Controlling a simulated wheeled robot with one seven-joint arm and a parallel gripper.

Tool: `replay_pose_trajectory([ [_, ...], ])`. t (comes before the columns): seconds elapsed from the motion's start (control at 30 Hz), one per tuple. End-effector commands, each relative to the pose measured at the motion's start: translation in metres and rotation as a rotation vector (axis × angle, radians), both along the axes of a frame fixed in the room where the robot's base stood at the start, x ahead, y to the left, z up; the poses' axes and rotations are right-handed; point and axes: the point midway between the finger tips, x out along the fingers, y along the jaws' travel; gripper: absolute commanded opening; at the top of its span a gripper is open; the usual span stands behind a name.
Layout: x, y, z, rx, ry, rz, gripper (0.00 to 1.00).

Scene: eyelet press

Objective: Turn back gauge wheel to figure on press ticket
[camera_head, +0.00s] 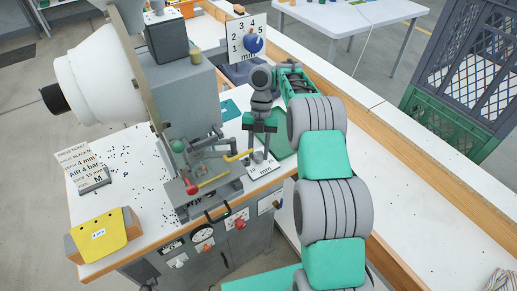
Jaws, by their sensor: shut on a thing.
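The press ticket (86,165) stands at the left of the white bench. I can read "4 mm", "AIR 4 bar" and a line with 15; other words are blurred. A white scale plate (262,171) marked "mm" lies right of the press, with a small grey knob (260,157) on it. My gripper (260,152) points down over this plate and is shut on the grey knob. The fingers partly hide the knob and most of the figures. A blue knob (255,44) with a red mark sits on an upright plate (236,28) numbered 1 to 5 mm behind.
The grey eyelet press (190,90) with a red-tipped lever (192,188) stands left of my gripper. A yellow holder (103,234) is at the front left. Gauges and knobs line the front panel (205,250).

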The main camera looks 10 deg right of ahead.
Motion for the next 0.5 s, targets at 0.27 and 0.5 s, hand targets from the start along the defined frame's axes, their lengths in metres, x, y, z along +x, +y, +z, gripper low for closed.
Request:
replay_pose_trajectory([
  [0.27, -0.0012, 0.0010, -0.0012, 0.000, 0.005, 0.077, 0.00],
  [0.5, -0.0014, 0.0011, -0.0018, 0.001, 0.005, 0.088, 0.00],
])
